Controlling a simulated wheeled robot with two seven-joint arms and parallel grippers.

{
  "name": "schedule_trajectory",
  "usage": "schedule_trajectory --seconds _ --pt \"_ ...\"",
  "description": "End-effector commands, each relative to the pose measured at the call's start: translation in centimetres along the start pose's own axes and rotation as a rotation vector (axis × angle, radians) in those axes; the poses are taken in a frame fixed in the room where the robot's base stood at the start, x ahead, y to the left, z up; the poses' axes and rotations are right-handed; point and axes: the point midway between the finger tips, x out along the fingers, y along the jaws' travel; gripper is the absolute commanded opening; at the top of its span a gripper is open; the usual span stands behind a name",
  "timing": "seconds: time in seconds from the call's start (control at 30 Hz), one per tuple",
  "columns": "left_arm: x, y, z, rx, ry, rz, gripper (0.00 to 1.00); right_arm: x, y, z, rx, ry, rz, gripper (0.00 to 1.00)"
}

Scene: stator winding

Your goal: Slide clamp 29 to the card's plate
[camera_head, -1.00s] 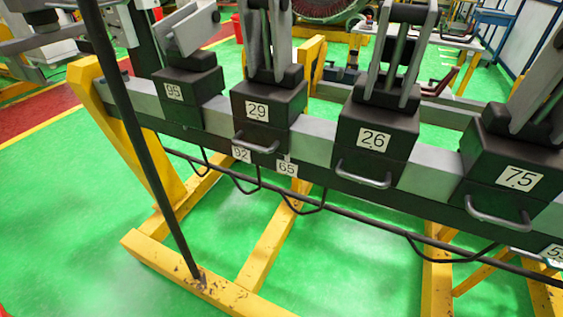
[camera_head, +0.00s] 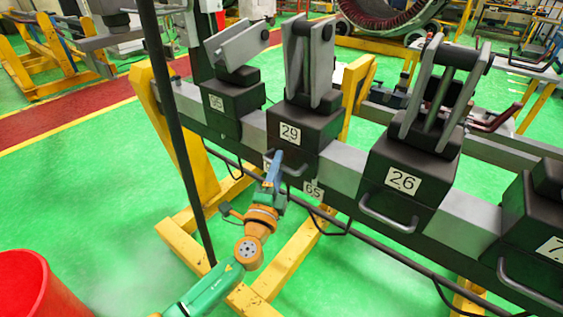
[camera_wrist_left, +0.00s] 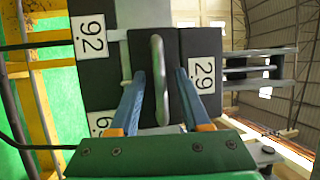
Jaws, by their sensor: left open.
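Clamp 29 (camera_head: 316,137) is a dark block with upright grey arms on the grey beam, between clamps 95 and 26; its numbered face shows in the left wrist view (camera_wrist_left: 190,45). My left gripper (camera_head: 276,168) is at its front, open. In the left wrist view the fingers (camera_wrist_left: 160,76) lie on either side of the clamp's metal handle (camera_wrist_left: 158,95), with gaps visible. Small card 65 (camera_head: 313,190) is on the beam's front, below and right of clamp 29. Card 92 (camera_wrist_left: 91,36) shows clearly in the wrist view. The right gripper is out of view.
Clamp 95 (camera_head: 235,102) stands to the left of clamp 29, clamp 26 (camera_head: 425,170) to the right. Bare beam (camera_head: 335,167) lies between 29 and 26. A dark rod (camera_head: 172,120) crosses in front. A red bin (camera_head: 35,285) stands at lower left.

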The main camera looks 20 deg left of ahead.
Motion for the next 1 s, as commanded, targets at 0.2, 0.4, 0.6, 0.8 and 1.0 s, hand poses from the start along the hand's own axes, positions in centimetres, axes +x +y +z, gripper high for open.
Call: schedule_trajectory --seconds 0.2,0.4,0.6,0.8,1.0 --pt "0.85 0.05 -0.01 -0.002 0.0 0.001 0.47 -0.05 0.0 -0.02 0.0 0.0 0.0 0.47" --pt "0.81 0.09 0.0 -0.002 0.0 0.002 0.2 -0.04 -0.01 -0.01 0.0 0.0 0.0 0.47" --pt "0.8 0.09 0.0 -0.002 0.0 0.002 0.0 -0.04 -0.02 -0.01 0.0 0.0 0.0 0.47" --pt "0.79 0.1 0.0 -0.002 0.0 0.002 0.0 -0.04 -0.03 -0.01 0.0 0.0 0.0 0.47" --pt "0.79 0.1 0.0 -0.002 0.0 0.002 0.0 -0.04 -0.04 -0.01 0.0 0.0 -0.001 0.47"
